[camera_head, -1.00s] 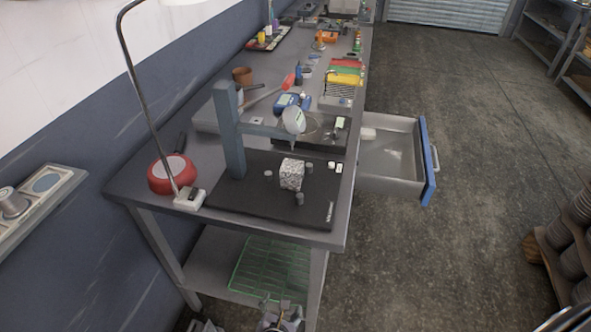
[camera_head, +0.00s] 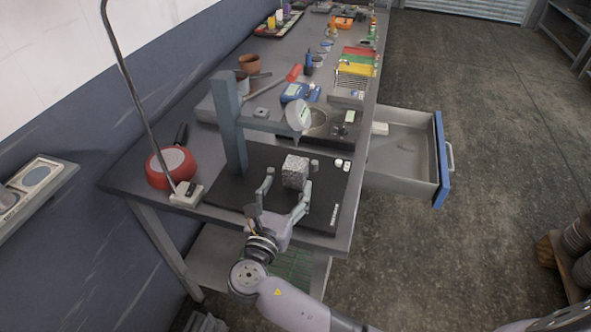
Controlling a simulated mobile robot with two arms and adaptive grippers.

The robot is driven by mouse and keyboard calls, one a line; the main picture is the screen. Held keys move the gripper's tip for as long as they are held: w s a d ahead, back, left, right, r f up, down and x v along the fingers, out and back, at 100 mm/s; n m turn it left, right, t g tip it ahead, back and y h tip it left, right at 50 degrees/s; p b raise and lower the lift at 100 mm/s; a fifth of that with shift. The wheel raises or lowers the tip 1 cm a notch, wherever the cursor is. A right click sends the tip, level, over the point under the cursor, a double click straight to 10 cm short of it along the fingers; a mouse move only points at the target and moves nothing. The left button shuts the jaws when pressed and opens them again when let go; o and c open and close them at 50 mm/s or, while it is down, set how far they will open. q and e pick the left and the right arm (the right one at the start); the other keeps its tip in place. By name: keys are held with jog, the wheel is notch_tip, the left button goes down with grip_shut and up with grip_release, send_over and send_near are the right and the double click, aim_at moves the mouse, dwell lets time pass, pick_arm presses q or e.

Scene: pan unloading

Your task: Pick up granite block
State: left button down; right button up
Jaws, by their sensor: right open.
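The granite block (camera_head: 295,171) is a speckled grey-white cube. It sits on the black base plate (camera_head: 222,200) of a grey stand on the workbench. My right gripper (camera_head: 284,190) comes in from the bottom of the picture, low over the plate. Its two fingers are spread open, one at the left of the block and one at its right front. The gripper is empty, and I cannot tell whether a finger touches the block. My left gripper is not in view.
The stand's grey post (camera_head: 230,125) rises left of the block, with an arm and a dial gauge (camera_head: 299,116) just above it. A small grey weight (camera_head: 314,165) is right of the block. A red pan (camera_head: 171,168) stands at left. An open drawer (camera_head: 405,150) juts out at right.

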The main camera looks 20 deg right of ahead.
aim_at(292, 176)
jog(key=shift+x, duration=0.8)
jog(key=p+x, duration=0.1)
jog(key=x, duration=0.4)
jog(key=shift+w+d, duration=0.25)
jog(key=shift+w, duration=0.05)
jog(key=shift+c, duration=0.2)
grip_shut()
